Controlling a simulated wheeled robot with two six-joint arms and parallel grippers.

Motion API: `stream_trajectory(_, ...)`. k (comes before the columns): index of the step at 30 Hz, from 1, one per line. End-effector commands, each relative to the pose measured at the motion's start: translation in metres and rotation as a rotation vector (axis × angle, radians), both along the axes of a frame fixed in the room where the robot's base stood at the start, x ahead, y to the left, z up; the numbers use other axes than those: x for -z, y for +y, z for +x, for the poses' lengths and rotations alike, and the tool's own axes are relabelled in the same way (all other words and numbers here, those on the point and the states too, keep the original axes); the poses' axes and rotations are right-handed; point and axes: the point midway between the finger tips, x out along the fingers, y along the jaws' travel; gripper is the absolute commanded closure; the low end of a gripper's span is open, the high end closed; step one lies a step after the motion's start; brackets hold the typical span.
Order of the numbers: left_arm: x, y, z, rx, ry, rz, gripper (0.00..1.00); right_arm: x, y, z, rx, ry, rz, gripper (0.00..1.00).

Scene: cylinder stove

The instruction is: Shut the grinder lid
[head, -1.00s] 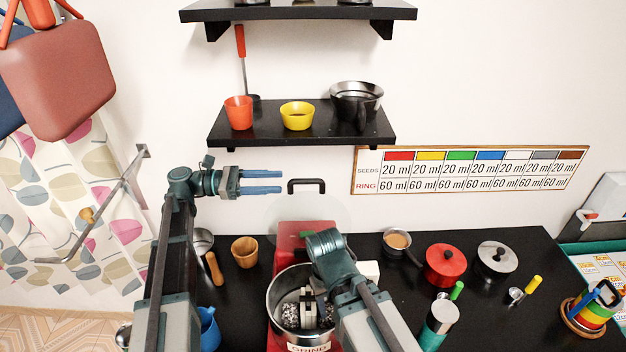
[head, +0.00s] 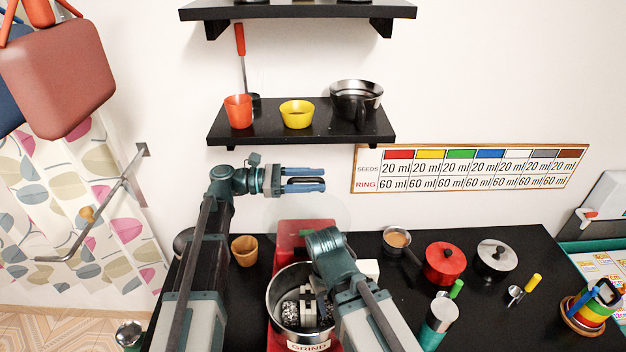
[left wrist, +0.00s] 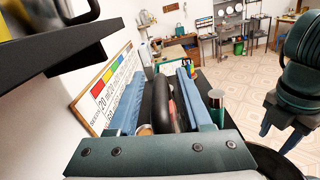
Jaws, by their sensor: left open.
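The grinder (head: 290,238) is red, with a steel bowl (head: 273,300) holding dark and pale bits. Its clear round lid (head: 335,215) stands raised behind the bowl, faint against the wall. My left gripper (head: 318,180) is open at the lid's top, its blue fingers level with the black handle. In the left wrist view the black handle (left wrist: 162,100) lies between the two open fingers (left wrist: 158,95). My right gripper (head: 309,308) points down over the bowl; in the left wrist view its fingers (left wrist: 281,136) stand apart.
A shelf (head: 230,135) with an orange cup, a yellow cup and a dark bowl hangs above my left gripper. A wooden cup (head: 244,251) stands left of the grinder. A red pot (head: 445,264) and a steel pot (head: 496,258) stand to the right on the black counter.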

Motion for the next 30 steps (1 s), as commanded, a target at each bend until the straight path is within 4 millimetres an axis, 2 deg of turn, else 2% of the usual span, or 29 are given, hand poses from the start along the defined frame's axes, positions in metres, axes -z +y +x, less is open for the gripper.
stream_trajectory(1,0.0000,0.0002,0.0000,0.000,0.000,0.000,0.54,0.0000,0.0000,0.0000,0.000,0.000,0.000,0.50)
stream_trajectory(9,0.0000,0.0004,0.0000,0.000,0.000,0.000,1.00,0.0000,0.0000,0.0000,0.000,0.000,0.000,0.50)
stream_trajectory(30,-0.0001,0.0006,0.0001,0.000,-0.001,0.000,1.00,0.0000,0.0000,0.0000,0.000,0.000,0.000,0.50)
